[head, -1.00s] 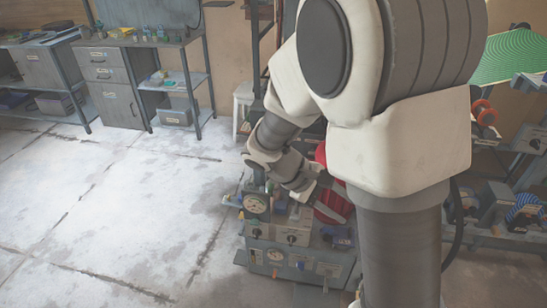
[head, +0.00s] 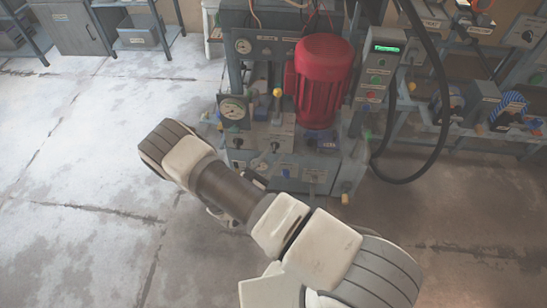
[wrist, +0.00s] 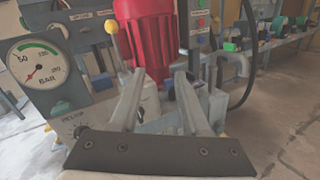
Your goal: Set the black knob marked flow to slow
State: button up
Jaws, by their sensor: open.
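My gripper (wrist: 158,76) is open and empty in the wrist view, its two grey fingers apart in front of the press and pointing toward the red motor. In the head view my arm hides most of it. A small black knob (wrist: 81,132) on a pale dial plate shows at the lower left of the wrist view, left of my fingers and clear of them. In the head view, black knobs sit on the press front, one at left (head: 238,142) and one in the middle (head: 274,147). Their labels are too small to read, so I cannot tell which is marked flow.
The red motor (head: 323,80) stands on the press behind the knobs. A pressure gauge (head: 233,108) is at left, also in the wrist view (wrist: 38,63). A yellow-tipped lever (wrist: 112,32) rises near my fingers. A black hose (head: 440,110) hangs at right. Floor at left is clear.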

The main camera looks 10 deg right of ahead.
jog(key=s+a+f+n+t+y+b, duration=0.15)
jog(key=f+n+y, duration=0.25)
jog(key=f, duration=0.4)
jog(key=s+a+f+n+t+y+b, duration=0.1)
jog(key=s+f+n+t+y, duration=0.25)
jog(key=f, duration=0.35)
jog(key=g+b, duration=0.1)
jog(key=b, duration=0.3)
send_near(274, 150)
jog(key=x, duration=0.8)
jog(key=shift+w+f, duration=0.1)
jog(key=shift+w, duration=0.15)
jog(key=shift+c, duration=0.3)
grip_shut()
